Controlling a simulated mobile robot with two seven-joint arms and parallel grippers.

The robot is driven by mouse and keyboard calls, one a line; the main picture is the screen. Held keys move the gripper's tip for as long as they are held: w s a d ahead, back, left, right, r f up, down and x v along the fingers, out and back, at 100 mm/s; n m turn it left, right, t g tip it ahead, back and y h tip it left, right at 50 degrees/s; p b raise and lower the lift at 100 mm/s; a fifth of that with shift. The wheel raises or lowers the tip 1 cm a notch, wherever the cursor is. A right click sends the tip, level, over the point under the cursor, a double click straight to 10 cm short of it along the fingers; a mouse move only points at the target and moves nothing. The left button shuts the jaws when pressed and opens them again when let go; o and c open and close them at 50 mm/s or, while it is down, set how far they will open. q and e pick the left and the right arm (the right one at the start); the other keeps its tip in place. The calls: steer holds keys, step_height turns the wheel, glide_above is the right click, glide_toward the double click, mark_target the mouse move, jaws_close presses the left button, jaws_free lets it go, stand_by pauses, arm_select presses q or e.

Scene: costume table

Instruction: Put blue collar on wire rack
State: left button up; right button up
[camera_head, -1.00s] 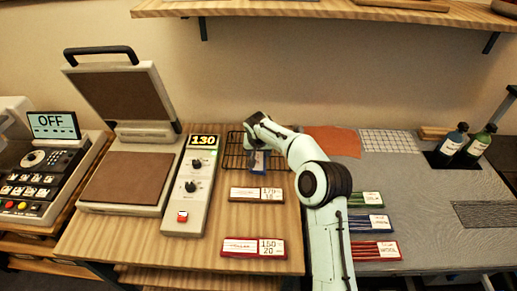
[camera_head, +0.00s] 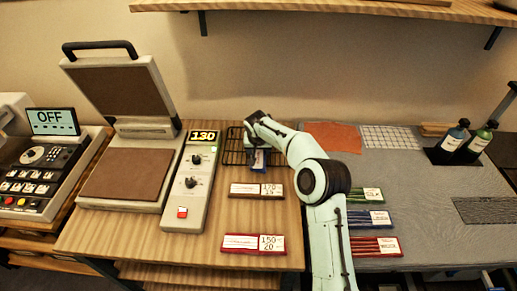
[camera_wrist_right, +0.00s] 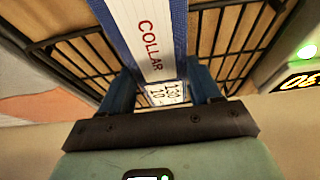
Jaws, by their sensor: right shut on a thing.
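The blue collar (camera_wrist_right: 150,40), with a white label reading "COLLAR" and blue edges, is between the fingers of my right gripper (camera_wrist_right: 160,85) in the right wrist view. The gripper is shut on it. In the head view the blue collar (camera_head: 258,160) hangs below my right gripper (camera_head: 256,148), over the black wire rack (camera_head: 233,150). The rack's bars (camera_wrist_right: 90,55) also show behind the collar in the right wrist view. I cannot tell whether the collar touches the rack. My arm hides the rack's right part. My left gripper is not in view.
A control box (camera_head: 190,195) showing 130 and an open press (camera_head: 125,170) stand left of the rack. Brown (camera_head: 257,190) and red (camera_head: 253,244) labelled strips lie in front. An orange cloth (camera_head: 335,137) and bottles (camera_head: 482,138) are to the right. A shelf (camera_head: 330,8) overhangs the back.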

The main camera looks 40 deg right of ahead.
steer(key=o, duration=1.2)
steer(key=shift+f, duration=0.1)
steer(key=v, duration=1.3)
steer(key=shift+r+b, duration=0.25)
steer(key=shift+b, duration=0.05)
